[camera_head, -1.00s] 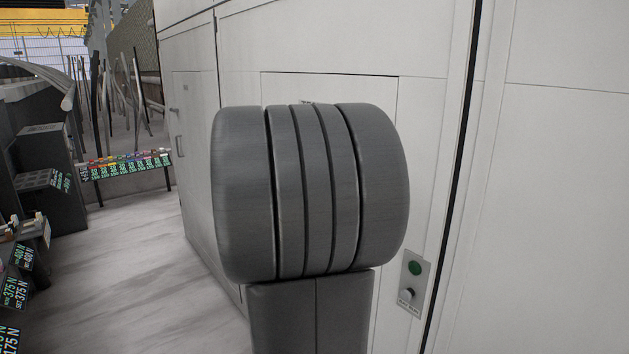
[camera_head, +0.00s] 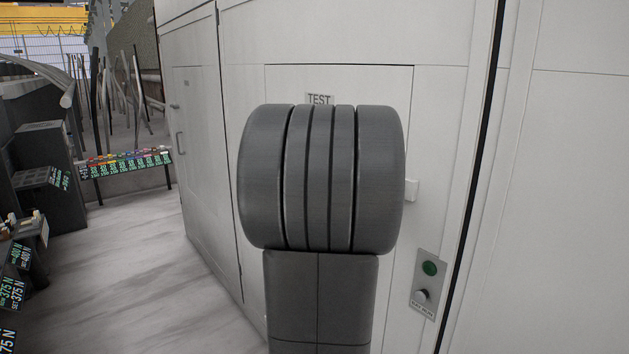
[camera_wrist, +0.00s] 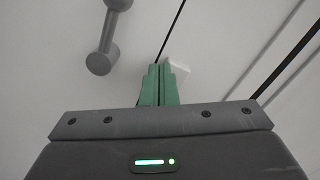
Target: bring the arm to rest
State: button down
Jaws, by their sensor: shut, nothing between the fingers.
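My gripper (camera_wrist: 160,70) shows in the wrist view with its two green fingers together and nothing between them. A white block (camera_wrist: 178,70) shows just behind and to the right of the fingertips; I cannot tell whether they touch. In the head view a large grey rounded link of my arm stands in front of the white cabinet (camera_head: 450,130). It hides my gripper there.
The cabinet has a TEST label (camera_head: 319,98), a small white block (camera_head: 412,190) and a switch plate (camera_head: 428,284) with a green button. A grey handle (camera_wrist: 106,42) is left of my fingers. Open floor (camera_head: 140,270) lies at left, beside a low labelled rack (camera_head: 125,163).

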notch_tip(320, 180, down, 8)
jog(key=a+m+b, duration=0.1)
jog(key=m+b, duration=0.7)
jog(key=shift+f+g, duration=0.25)
jog(key=shift+g, duration=0.05)
